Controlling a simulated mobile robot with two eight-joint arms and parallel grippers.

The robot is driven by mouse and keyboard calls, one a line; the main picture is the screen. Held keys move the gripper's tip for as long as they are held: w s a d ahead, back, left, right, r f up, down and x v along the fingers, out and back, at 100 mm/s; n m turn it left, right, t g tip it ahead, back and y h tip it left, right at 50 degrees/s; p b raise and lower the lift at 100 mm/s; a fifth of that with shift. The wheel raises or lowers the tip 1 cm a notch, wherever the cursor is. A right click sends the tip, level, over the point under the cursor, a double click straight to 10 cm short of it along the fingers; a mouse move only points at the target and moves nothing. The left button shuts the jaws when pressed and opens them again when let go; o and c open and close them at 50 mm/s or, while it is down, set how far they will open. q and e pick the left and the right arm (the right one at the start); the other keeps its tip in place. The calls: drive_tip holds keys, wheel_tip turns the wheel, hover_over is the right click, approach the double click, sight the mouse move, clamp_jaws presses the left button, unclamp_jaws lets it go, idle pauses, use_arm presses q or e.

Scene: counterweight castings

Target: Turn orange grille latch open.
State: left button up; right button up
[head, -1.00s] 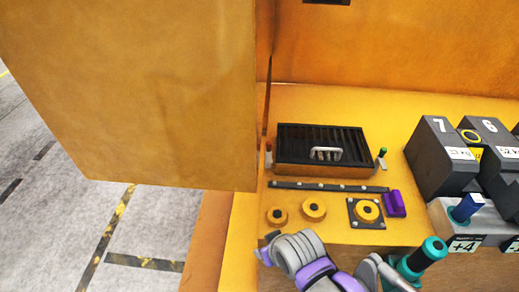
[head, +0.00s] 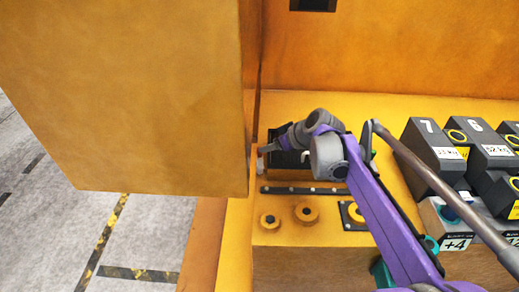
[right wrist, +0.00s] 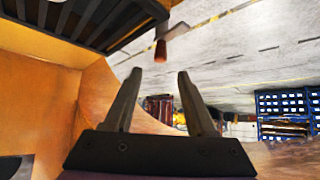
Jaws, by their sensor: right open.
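The orange grille latch (right wrist: 161,50) shows in the right wrist view as a small brown-orange knob on a grey lever at the corner of the black slatted grille (right wrist: 75,20). My right gripper (right wrist: 158,77) is open and empty. The knob appears between and just beyond its two fingertips; I see no contact. In the head view my right gripper (head: 263,158) is at the left end of the grille (head: 284,159), and my arm covers much of the grille. The latch cannot be made out there. My left gripper is not in view.
A large orange panel (head: 130,90) stands at the left. Round yellow knobs (head: 307,212) and a dark strip (head: 300,190) lie in front of the grille. Numbered dark weights (head: 432,145) stand at the right.

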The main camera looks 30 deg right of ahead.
sight(260, 158)
drive_tip(key=x, duration=0.8)
drive_tip(key=shift+f, duration=0.1)
clamp_jaws()
